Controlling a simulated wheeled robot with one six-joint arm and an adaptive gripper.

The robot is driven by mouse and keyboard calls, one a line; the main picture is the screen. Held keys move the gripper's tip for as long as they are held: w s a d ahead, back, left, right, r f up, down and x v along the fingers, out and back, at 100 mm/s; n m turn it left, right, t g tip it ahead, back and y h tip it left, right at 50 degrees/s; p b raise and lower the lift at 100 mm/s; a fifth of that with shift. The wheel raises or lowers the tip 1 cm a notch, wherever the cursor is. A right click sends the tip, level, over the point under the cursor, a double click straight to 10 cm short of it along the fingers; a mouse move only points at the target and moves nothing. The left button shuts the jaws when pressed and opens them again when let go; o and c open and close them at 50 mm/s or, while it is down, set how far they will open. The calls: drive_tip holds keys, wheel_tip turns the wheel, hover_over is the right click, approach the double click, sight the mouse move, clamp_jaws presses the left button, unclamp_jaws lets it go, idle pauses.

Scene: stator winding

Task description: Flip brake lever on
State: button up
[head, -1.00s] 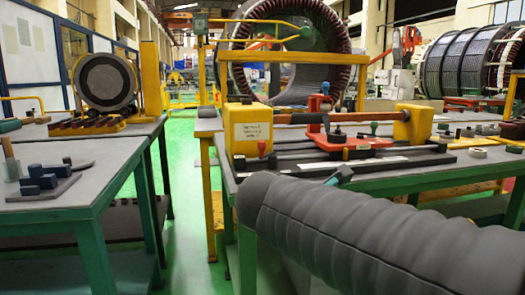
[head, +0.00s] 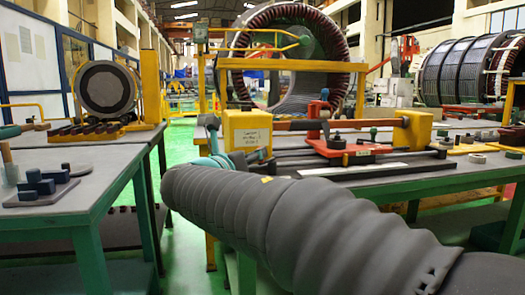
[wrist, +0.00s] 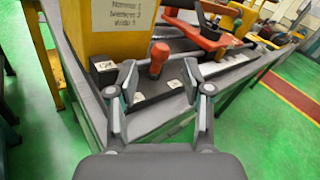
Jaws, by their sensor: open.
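In the wrist view a short lever with a red-orange knob (wrist: 158,56) stands upright on the dark rail at the foot of a labelled yellow block (wrist: 112,30). It looks like the brake lever. My gripper (wrist: 160,78) is open and empty, its two fingers to either side of the lever's line of sight. The knob shows just beyond the fingertips; I cannot tell whether they touch. In the head view the yellow block (head: 247,132) shows, with my gripper (head: 212,150) at its left; my arm hides the lever there.
A red fixture (head: 345,148) with a horizontal bar stands right of the yellow block on the workbench (head: 440,172). A second yellow block (head: 413,130) supports the bar's right end. Another table (head: 95,160) with small dark blocks stands left. Green floor is clear between.

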sight(267, 161)
drive_tip(key=shift+x, duration=3.15)
clamp_jaws()
